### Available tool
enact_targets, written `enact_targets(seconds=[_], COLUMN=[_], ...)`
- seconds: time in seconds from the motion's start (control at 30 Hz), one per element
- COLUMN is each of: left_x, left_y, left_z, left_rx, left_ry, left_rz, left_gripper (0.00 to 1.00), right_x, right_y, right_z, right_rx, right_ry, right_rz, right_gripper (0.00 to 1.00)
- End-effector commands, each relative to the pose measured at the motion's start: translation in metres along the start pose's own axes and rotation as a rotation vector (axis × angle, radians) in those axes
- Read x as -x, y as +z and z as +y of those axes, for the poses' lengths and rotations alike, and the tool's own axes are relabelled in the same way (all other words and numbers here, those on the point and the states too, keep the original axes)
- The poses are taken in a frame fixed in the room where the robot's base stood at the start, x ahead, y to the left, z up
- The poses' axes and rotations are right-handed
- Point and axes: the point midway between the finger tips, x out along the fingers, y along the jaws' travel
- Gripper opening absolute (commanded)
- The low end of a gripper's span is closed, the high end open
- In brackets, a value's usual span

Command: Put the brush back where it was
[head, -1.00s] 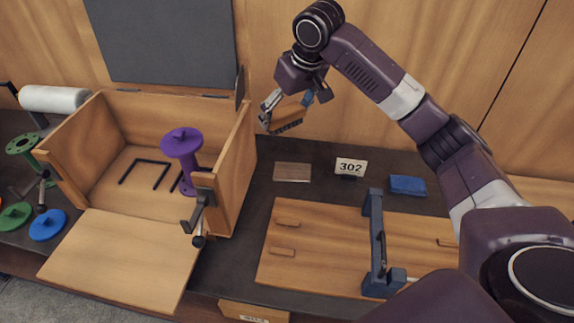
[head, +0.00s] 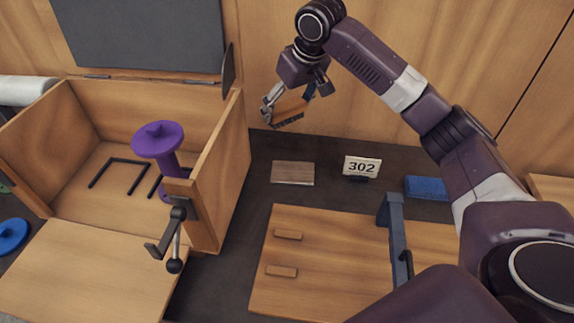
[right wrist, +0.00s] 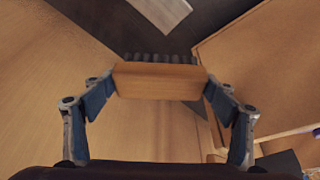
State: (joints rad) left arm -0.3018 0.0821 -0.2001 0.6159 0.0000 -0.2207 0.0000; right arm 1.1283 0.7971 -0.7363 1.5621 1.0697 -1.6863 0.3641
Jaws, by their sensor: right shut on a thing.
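My right gripper (head: 289,104) is shut on the brush (head: 287,114), which has a wooden back and dark bristles. It holds the brush in the air near the back wall, to the right of the wooden box. In the right wrist view the brush (right wrist: 160,82) sits between the two blue-padded fingers (right wrist: 160,90), bristles on the far side. A flat brown rectangular pad (head: 293,173) lies on the dark bench below the brush, apart from it. My left gripper is not in view.
The open wooden box (head: 240,150) holds a purple flanged pipe (head: 158,140). A 302 sign (head: 362,167) and a blue block (head: 427,187) stand right of the pad. A wooden board (head: 330,235) with a blue-grey clamp frame (head: 394,225) lies in front.

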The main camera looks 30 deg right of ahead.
Motion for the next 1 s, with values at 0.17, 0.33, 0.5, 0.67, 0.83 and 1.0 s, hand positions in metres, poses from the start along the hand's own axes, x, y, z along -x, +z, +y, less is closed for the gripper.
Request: enact_targets(seconds=[0.17, 0.33, 0.5, 0.67, 0.83, 1.0], left_x=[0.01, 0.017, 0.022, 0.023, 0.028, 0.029], left_y=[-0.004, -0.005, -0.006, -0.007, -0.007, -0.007], left_z=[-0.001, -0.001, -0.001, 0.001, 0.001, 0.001], left_rx=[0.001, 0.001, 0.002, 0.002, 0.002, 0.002], left_ry=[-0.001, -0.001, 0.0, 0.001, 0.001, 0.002], left_rz=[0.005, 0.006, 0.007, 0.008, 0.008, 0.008], left_gripper=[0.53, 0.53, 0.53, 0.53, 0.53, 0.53], right_x=[-0.043, -0.085, -0.114, -0.127, -0.15, -0.165], right_y=[0.02, 0.037, 0.049, 0.053, 0.064, 0.069], right_z=[0.001, 0.0, 0.0, 0.001, 0.0, 0.0], right_rx=[-0.001, -0.001, 0.0, 0.0, -0.001, 0.001], right_ry=[0.001, 0.0, -0.001, 0.001, 0.0, 0.0], right_rz=[-0.008, -0.006, -0.003, -0.001, -0.005, 0.0], right_gripper=[0.56, 0.56, 0.56, 0.56, 0.56, 0.56])
